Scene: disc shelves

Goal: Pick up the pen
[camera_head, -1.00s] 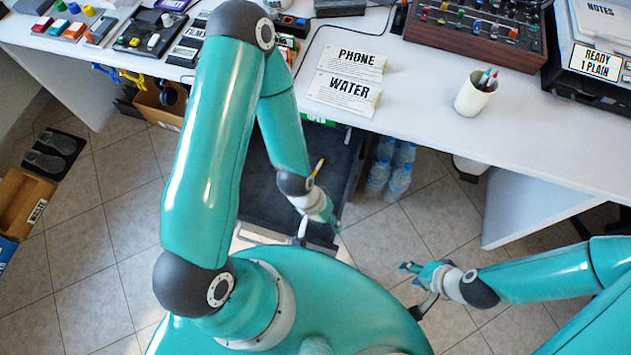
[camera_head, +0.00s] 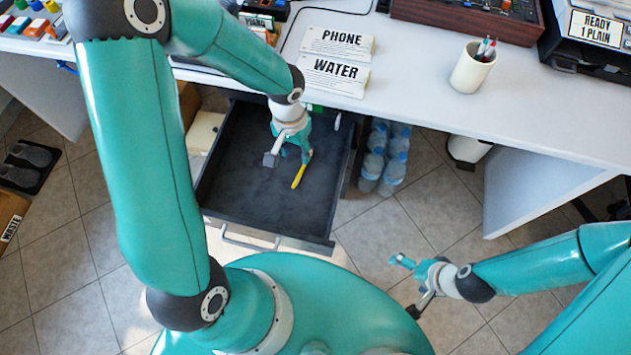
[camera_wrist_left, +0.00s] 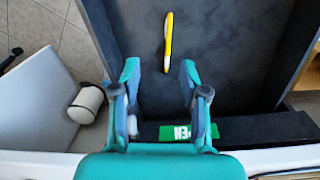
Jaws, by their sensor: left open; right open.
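A yellow pen (camera_head: 299,176) with a light stripe lies on the floor of an open dark drawer (camera_head: 240,195). In the left wrist view the pen (camera_wrist_left: 168,42) lies beyond the fingertips, nearly in line with the gap between them. My left gripper (camera_head: 292,152) is over the drawer, pointing down, open and empty. In the left wrist view its fingers (camera_wrist_left: 160,72) are spread. The gripper hides part of the drawer floor in the head view. My right gripper (camera_head: 405,285) is open and empty, low at the right, well away from the drawer.
A green label (camera_wrist_left: 188,132) is on the drawer's edge. Water bottles (camera_head: 385,155) stand right of the drawer. The drawer's walls surround the pen.

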